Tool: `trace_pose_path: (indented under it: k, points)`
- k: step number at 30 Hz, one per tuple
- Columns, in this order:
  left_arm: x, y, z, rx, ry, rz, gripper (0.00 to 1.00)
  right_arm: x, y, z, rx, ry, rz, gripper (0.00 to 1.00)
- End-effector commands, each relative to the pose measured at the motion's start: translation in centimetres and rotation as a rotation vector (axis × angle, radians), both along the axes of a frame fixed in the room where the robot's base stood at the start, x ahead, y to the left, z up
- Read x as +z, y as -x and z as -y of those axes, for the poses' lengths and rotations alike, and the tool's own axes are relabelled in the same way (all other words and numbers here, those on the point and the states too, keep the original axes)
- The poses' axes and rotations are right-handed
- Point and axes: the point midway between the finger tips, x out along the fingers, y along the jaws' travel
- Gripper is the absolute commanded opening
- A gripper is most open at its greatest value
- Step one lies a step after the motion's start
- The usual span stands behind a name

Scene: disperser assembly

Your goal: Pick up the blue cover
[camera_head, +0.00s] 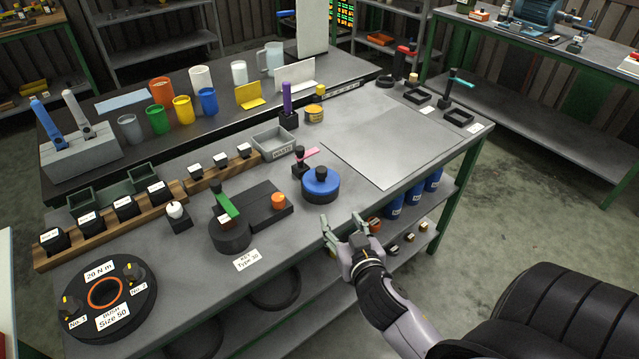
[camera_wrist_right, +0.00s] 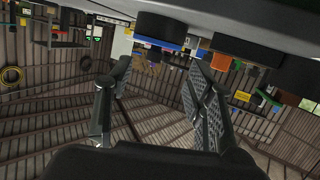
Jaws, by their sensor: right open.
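The blue cover (camera_head: 320,185) is a round blue disc with a black knob on top. It sits on the grey workbench in the head view, near the front edge, right of a dark block. My right gripper (camera_head: 343,225) is open and empty, in front of and slightly right of the cover, by the bench's front edge, not touching the cover. In the right wrist view the two fingers (camera_wrist_right: 157,90) are spread apart with nothing between them. A blue rim, likely the cover (camera_wrist_right: 158,43), shows above the fingers under a dark shape. My left gripper is not in view.
A dark block with an orange knob (camera_head: 278,200) and a green-handled part (camera_head: 228,205) stand left of the cover. A pink-handled tool (camera_head: 305,158) is just behind it. A grey mat (camera_head: 395,140) lies clear to the right. Several blue containers (camera_head: 414,191) stand on the shelf below.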

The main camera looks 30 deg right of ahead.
Motion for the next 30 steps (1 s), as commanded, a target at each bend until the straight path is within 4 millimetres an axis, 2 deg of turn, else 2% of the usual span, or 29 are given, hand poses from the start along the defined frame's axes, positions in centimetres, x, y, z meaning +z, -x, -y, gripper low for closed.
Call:
trace_pose_path:
  k: [1, 3, 6, 18, 21, 30]
  points:
    - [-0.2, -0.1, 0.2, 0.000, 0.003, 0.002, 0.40, 1.6, -0.2, 0.2, 0.000, 0.004, 0.050, 0.49]
    - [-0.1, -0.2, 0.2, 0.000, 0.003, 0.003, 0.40, 3.0, -0.5, 0.4, 0.001, 0.004, 0.093, 0.49]
    - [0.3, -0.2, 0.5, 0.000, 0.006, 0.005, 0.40, 3.7, -1.7, 0.7, 0.003, 0.005, 0.115, 0.49]
    - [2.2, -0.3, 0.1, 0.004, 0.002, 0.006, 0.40, 2.5, -9.7, 3.3, 0.003, 0.006, 0.112, 0.49]
    - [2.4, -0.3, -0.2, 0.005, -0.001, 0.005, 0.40, 2.1, -11.0, 3.7, 0.003, 0.005, 0.111, 0.49]
    - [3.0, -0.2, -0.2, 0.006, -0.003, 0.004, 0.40, 1.8, -13.1, 4.3, 0.003, 0.004, 0.110, 0.49]
